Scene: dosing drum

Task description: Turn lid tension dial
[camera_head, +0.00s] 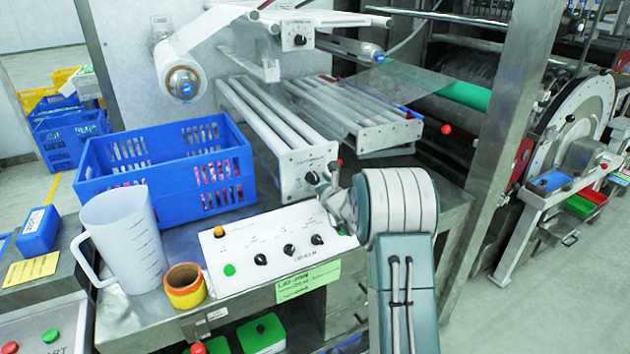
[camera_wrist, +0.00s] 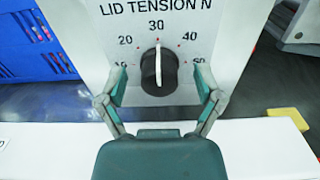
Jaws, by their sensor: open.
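The lid tension dial is a round black knob (camera_wrist: 158,72) with a white pointer line, under the words LID TENSION N. Its pointer stands close to the 30 mark. In the head view the dial (camera_head: 312,178) sits on the end plate of the roller unit (camera_head: 300,160), partly beside my gripper. My gripper (camera_wrist: 160,85) is open, with one finger to the left and one to the right of the knob. Gaps show between both fingers and the knob. The fingers partly cover the lower scale numbers.
A white control panel (camera_head: 240,258) with several knobs and buttons lies below and in front. A blue crate (camera_head: 165,205) stands left of the roller unit. A clear jug (camera_head: 122,240) and a tape roll (camera_head: 185,290) stand at the front left.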

